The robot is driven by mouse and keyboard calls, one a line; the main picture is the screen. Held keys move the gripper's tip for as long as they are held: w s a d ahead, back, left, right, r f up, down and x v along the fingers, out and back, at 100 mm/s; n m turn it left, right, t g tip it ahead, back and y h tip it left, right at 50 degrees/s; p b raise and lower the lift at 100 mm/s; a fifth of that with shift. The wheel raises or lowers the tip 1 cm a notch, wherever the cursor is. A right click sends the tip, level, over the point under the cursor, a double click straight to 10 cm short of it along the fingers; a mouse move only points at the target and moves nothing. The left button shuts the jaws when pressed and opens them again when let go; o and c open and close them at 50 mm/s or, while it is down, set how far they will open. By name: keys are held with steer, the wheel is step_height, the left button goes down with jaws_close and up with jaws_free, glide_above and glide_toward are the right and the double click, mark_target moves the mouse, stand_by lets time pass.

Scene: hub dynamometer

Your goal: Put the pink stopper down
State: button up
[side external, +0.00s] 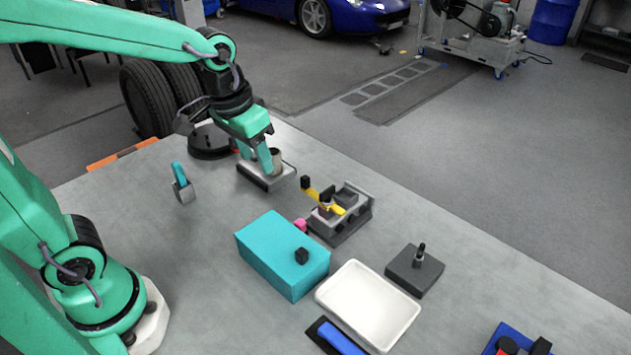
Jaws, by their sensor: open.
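A small pink object (300,225), which looks like the stopper, sits between the teal box (284,252) and the grey fixture (341,220). It is partly hidden by the teal box, and I cannot tell what it rests on. My gripper (262,162) is open at the back of the table, low over a flat grey device (266,182). A beige-grey cylinder (277,161) stands on that device right beside my fingers. I cannot tell whether they touch it. My gripper is well apart from the pink object.
The grey fixture carries a yellow lever (323,201). A white tray (367,306), a dark block with a peg (414,271) and a blue-handled item (338,340) lie toward the front. A small holder with a teal item (182,184) stands left. The table's left middle is clear.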

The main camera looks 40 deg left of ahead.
steer(key=s+a+r+t, duration=0.2)
steer(key=s+r, duration=0.1)
steer(key=s, duration=0.5)
steer(key=shift+s+a+r+t, duration=0.2)
steer(key=shift+s+a+t, duration=0.1)
steer(key=shift+a, duration=0.1)
steer(key=shift+o, duration=0.2)
steer(key=shift+s+a, duration=0.15)
steer(key=shift+s, duration=0.45)
steer(key=shift+o, duration=0.3)
steer(key=shift+w, duration=0.15)
steer(key=g, duration=0.5)
glide_above(301, 222)
steer(key=f, duration=1.4)
steer(key=shift+s+a+f, duration=0.1)
steer(key=shift+s+f, duration=0.05)
steer(key=shift+s, duration=0.1)
steer(key=shift+w+f, duration=0.2)
steer(key=shift+f, duration=1.7)
steer(key=shift+f, duration=0.15)
